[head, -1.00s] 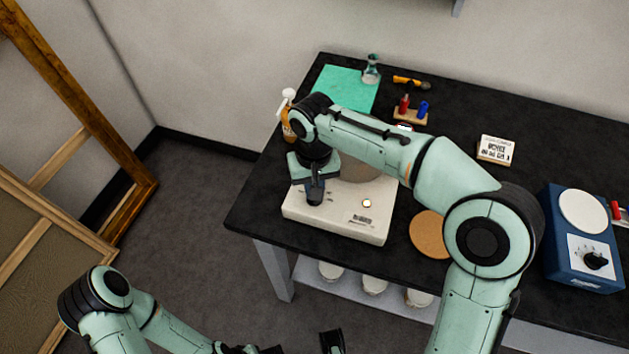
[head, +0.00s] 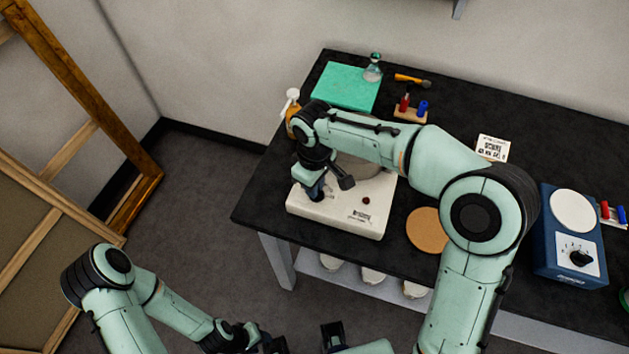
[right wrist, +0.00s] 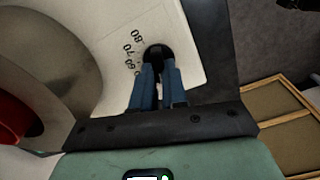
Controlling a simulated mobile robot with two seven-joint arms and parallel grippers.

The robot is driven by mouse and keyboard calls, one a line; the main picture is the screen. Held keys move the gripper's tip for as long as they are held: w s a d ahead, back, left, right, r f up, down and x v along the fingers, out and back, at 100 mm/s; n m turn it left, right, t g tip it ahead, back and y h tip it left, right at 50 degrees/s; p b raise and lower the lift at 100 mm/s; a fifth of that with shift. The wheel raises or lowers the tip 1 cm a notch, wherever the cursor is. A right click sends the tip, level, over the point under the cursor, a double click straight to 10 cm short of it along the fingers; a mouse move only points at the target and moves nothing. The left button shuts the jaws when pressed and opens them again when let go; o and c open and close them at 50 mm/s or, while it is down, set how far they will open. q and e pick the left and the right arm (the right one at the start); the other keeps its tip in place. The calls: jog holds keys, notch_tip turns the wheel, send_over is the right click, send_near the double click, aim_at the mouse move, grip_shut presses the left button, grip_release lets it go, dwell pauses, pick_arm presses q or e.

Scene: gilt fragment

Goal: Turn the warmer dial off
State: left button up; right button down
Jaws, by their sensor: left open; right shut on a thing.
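The white warmer (head: 335,212) sits at the left front corner of the black table, with a round well (head: 372,181) in its top. Its black dial (right wrist: 157,51) shows in the right wrist view, beside printed numbers such as 70 and 80. My right gripper (right wrist: 158,72) is shut on the dial; in the head view the right gripper (head: 316,190) hides it. A small indicator (head: 366,200) on the warmer is dark red. My left gripper (head: 304,342) is open and empty at the bottom edge, away from the table.
A blue device (head: 573,256) with its own dial stands at the right. A cork disc (head: 428,231) lies beside the warmer. A bottle (head: 292,112), green mat (head: 345,86) and flask (head: 373,67) are behind. A wooden frame (head: 85,145) leans at left.

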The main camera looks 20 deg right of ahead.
pick_arm(q)
jog(key=shift+r, duration=0.1)
dwell(0.4)
pick_arm(e)
jog(key=c, duration=1.2)
grip_release()
jog(key=shift+o, duration=0.2)
pick_arm(q)
jog(key=w+r+p, duration=0.1)
jog(key=r+p, duration=0.1)
jog(key=shift+w+r, duration=0.35)
pick_arm(e)
notch_tip(320, 180, up, 14)
jog(key=shift+f, duration=0.25)
